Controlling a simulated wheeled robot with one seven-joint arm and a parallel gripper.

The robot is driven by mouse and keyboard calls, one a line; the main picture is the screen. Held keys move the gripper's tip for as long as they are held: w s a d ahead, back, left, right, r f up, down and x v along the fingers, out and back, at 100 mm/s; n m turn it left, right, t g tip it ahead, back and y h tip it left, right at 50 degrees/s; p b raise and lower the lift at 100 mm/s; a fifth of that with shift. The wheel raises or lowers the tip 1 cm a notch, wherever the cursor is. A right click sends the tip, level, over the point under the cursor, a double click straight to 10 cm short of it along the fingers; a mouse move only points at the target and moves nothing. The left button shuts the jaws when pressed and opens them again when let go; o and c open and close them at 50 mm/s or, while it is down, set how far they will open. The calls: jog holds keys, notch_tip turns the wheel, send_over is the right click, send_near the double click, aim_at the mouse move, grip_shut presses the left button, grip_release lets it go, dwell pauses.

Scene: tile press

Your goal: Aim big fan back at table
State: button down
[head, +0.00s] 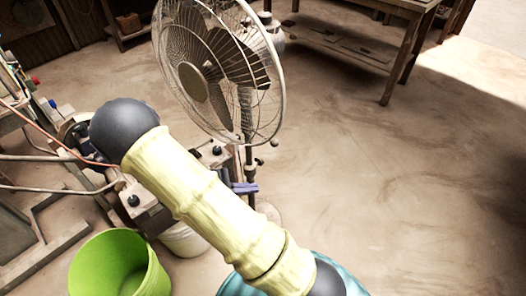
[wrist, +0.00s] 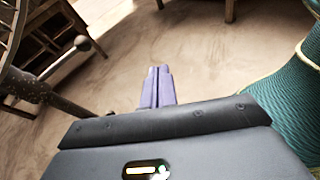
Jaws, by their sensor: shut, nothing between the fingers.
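The big fan (head: 235,60) stands upright on a pole in the head view, its round wire cage turned toward the left of the picture. Its grey motor housing sits behind the cage on the right. A wooden table (head: 350,45) stands at the back right, on the fan's rear side. My gripper (head: 245,188) has purple fingers and is beside the lower pole, apart from the cage; part of my arm hides the area around it. In the wrist view my gripper (wrist: 157,85) is shut and empty. The fan's pole (wrist: 45,92) with a round-ended knob and a cage edge show at left.
A lime green bucket (head: 120,265) stands at the lower left, with a pale bucket (head: 183,240) beside it. A cluttered machine or bench with bars and hoses (head: 75,160) fills the left side. Open sandy floor (head: 400,190) lies to the right.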

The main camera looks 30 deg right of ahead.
jog(key=w+a+n+t+h, duration=0.4)
jog(key=w+n+t+h, duration=0.1)
jog(key=w+n+t, duration=0.1)
jog(key=shift+a+f+t, duration=0.15)
jog(key=shift+f+t, duration=0.05)
jog(key=shift+t, duration=0.1)
jog(key=b+x, duration=0.2)
jog(key=x, duration=1.2)
jog(key=shift+r+t, duration=0.15)
jog(key=shift+t, duration=0.25)
